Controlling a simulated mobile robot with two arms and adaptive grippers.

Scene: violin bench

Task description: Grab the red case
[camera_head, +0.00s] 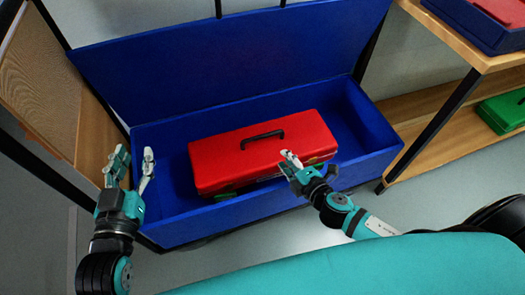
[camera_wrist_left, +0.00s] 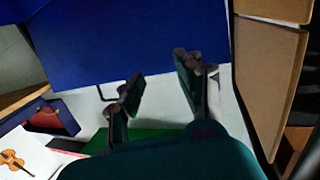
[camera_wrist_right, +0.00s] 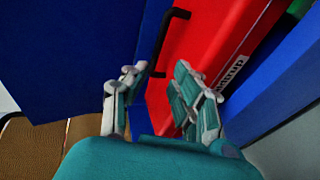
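The red case (camera_head: 235,158) with a black handle (camera_head: 262,138) lies inside an open blue box (camera_head: 165,222). In the right wrist view the red case (camera_wrist_right: 205,45) and its handle (camera_wrist_right: 163,38) are just beyond the fingers. My right gripper (camera_head: 290,160) is over the case's front right part, and its fingers stand apart in the right wrist view (camera_wrist_right: 155,85). Contact with the case cannot be told. My left gripper (camera_head: 132,162) is open and empty at the box's left end, apart from the case. It also shows open in the left wrist view (camera_wrist_left: 158,78).
The box's blue lid (camera_head: 225,52) stands raised behind. A wooden shelf (camera_head: 445,120) on the right holds a green case (camera_head: 503,111) below and a dark blue case (camera_head: 480,22) above. A wooden panel (camera_head: 45,85) stands at the left.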

